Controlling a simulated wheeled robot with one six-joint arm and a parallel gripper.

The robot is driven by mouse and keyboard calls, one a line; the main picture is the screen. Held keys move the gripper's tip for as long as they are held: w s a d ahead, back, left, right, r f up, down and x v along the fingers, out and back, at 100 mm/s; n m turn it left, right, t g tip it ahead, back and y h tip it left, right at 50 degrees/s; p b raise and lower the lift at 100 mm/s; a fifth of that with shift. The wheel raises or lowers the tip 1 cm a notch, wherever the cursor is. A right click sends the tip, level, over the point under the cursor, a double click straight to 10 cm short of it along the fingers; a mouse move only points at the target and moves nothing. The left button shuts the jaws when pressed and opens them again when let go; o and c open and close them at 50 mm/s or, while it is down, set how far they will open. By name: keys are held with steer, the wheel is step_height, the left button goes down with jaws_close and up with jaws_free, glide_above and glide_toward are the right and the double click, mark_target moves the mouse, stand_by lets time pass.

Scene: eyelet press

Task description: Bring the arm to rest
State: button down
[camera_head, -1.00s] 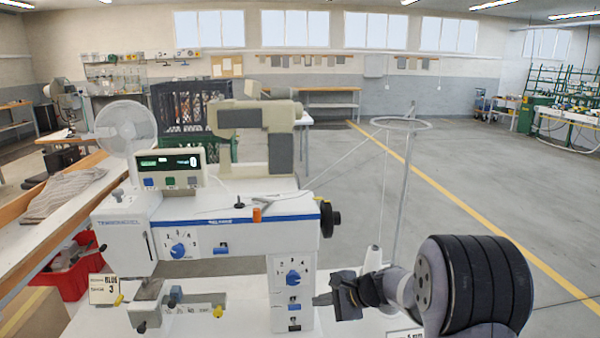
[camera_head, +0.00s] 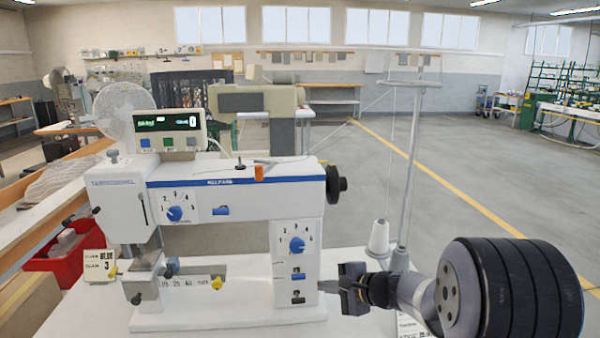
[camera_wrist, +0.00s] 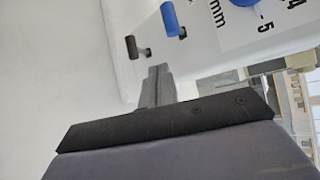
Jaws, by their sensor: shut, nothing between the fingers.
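My gripper (camera_head: 345,290) is at the lower right of the head view, just right of the column of the white press (camera_head: 240,200). Its fingers are shut with nothing between them, and they point left toward the column. In the wrist view the shut fingers (camera_wrist: 158,85) point at the white press body (camera_wrist: 200,45), with a blue lever (camera_wrist: 174,18) and a dark lever (camera_wrist: 138,50) close by. Whether the fingertips touch the press is hard to tell.
A white thread cone (camera_head: 379,240) and a metal thread stand (camera_head: 412,160) rise right behind my gripper. A black handwheel (camera_head: 336,185) juts out above it. A red bin (camera_head: 60,255) is at the left. Open floor (camera_head: 470,170) lies beyond on the right.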

steer(key=v, duration=0.6)
steer(key=shift+s, duration=0.1)
